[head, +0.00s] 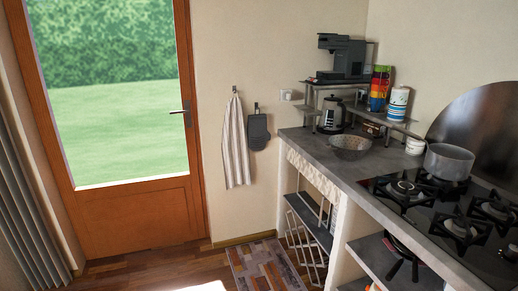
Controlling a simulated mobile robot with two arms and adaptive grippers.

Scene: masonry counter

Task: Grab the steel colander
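A grey bowl-shaped metal vessel with a speckled or perforated wall, which looks like the steel colander (350,147), stands on the grey counter (325,147) near its far left part, in front of the kettle. Nothing covers it. Neither of my grippers shows in the head view.
A saucepan (449,161) sits on the gas hob (462,215) to the right. Wooden floor (160,266) lies in front of the glazed door (115,110).

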